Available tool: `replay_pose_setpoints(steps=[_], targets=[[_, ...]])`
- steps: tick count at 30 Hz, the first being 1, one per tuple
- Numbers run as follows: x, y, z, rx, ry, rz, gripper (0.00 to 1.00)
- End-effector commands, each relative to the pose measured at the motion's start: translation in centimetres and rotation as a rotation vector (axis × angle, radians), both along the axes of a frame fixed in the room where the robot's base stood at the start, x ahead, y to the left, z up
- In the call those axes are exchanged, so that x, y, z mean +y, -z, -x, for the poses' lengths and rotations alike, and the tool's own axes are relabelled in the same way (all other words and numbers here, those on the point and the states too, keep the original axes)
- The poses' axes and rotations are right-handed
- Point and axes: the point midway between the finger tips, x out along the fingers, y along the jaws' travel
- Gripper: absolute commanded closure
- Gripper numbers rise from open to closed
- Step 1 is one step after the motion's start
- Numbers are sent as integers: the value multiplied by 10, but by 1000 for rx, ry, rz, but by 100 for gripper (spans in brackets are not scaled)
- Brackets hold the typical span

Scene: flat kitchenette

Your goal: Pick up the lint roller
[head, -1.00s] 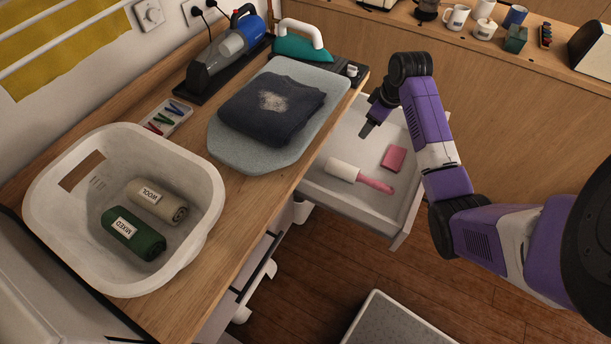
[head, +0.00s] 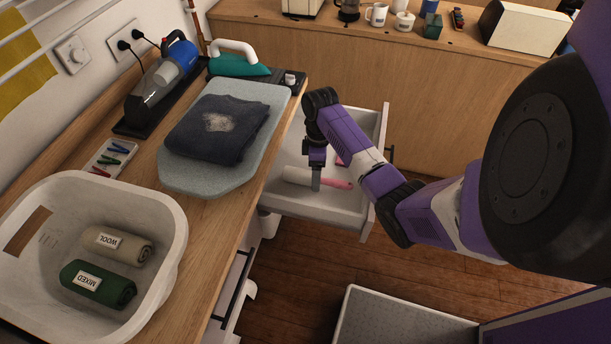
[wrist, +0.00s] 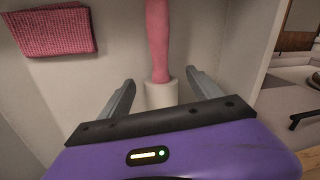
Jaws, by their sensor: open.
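The lint roller lies in the open white drawer (head: 335,215). In the head view its white roll (head: 297,175) is at the left and its pink handle (head: 338,183) at the right. My gripper (head: 316,188) points down over it, hiding its middle. In the wrist view the pink handle (wrist: 157,38) runs up from the white roll (wrist: 161,94). The roll's near end is hidden behind my gripper's body. My gripper (wrist: 161,85) is open, with one finger on each side of the roll. Clear gaps show between fingers and roll.
A pink cloth or sponge (wrist: 54,31) lies in the drawer beside the handle. The wooden counter (head: 215,260) edge is left of the drawer and holds a dark folded garment (head: 218,128) on a grey board. A laundry basket (head: 165,215) stands at the counter's near end.

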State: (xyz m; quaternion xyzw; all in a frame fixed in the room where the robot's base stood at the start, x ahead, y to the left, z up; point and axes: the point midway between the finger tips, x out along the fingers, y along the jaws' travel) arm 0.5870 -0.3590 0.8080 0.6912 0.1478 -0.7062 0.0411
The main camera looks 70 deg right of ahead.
Motion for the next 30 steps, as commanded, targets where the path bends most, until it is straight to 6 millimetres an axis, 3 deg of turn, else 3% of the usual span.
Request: replay_pose_setpoints(steps=[10,20,30], targets=[[1,8,0,0,0,1,29],[1,8,0,-1,0,1,94],[1,5,0,-1,0,2,97]])
